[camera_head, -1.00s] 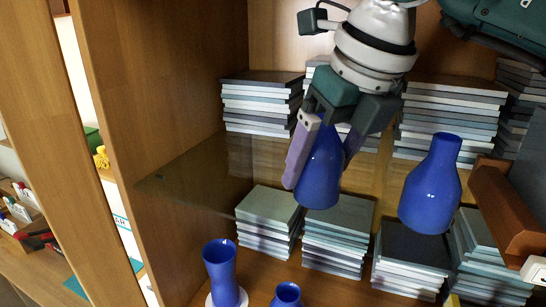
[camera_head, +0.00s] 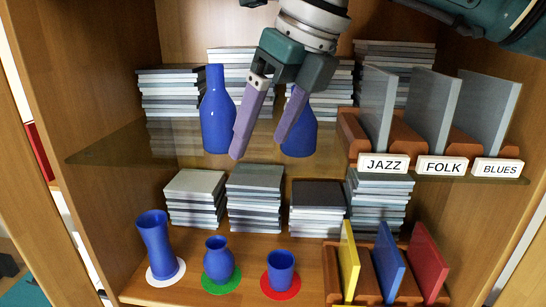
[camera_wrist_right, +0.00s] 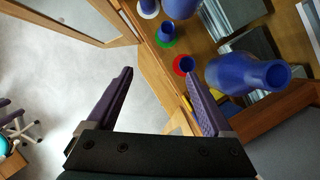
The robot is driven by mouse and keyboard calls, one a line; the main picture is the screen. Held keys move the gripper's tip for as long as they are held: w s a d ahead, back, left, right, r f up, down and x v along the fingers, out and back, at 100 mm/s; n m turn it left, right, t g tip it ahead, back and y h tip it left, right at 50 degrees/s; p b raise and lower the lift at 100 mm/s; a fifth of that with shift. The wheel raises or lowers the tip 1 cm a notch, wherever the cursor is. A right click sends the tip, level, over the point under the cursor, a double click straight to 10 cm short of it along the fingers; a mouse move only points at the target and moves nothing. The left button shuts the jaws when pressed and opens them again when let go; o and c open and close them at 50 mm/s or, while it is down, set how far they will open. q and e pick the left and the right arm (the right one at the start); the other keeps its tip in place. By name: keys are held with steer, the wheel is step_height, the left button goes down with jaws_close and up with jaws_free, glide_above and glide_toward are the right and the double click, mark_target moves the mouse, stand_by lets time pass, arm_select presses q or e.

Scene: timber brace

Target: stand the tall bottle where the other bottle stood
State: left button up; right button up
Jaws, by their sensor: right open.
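The tall blue bottle (camera_head: 217,112) stands upright on the glass shelf, left of my right gripper (camera_head: 261,148). A shorter blue bottle (camera_head: 299,138) stands to its right on the same shelf, partly hidden behind a finger of that gripper. My right gripper points down with its fingers apart and nothing between them. In the right wrist view the gripper (camera_wrist_right: 162,73) is also open and empty, with a large blue bottle (camera_wrist_right: 235,72) beside its right finger; I cannot tell which bottle this is. My left gripper is out of view.
Stacks of cases (camera_head: 175,95) fill the back of the glass shelf (camera_head: 120,152). A rack labelled JAZZ (camera_head: 384,164), FOLK and BLUES stands at right. Below, blue vases stand on white, green (camera_head: 222,284) and red (camera_head: 281,288) discs, beside a rack with coloured panels (camera_head: 389,265).

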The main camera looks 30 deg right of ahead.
steer(key=s+a+r+y, duration=0.25)
steer(key=a+y, duration=0.35)
steer(key=a, duration=0.3)
steer(key=s+a+r+y, duration=0.25)
steer(key=a+y, duration=0.25)
steer(key=a, duration=0.4)
step_height(320, 180, up, 10)
steer(key=f+m+t+y, duration=0.1)
steer(key=m+t+y, duration=0.4)
steer(key=m+t, duration=0.15)
steer(key=w+d+m+t+h, duration=0.2)
steer(key=d+m+t+h, duration=0.8)
steer(key=m, duration=0.7)
steer(key=s+d+f+m+g+h, duration=0.1)
steer(key=d+f+m+g+h, duration=0.3)
steer(key=f, duration=0.3)
steer(key=s+d+f+m+g+h, duration=0.1)
steer(key=s+d+f+m+h, duration=0.1)
steer(key=d+f+m+h, duration=0.4)
steer(key=s+a+f+m+g+y, duration=0.1)
steer(key=s+f+m+g, duration=0.3)
steer(key=s+f+g, duration=0.8)
steer(key=s+f+y, duration=0.1)
steer(key=s+f, duration=0.3)
steer(key=s, duration=0.4)
steer(key=shift+s+f, duration=0.3)
steer(key=shift+f, duration=0.05)
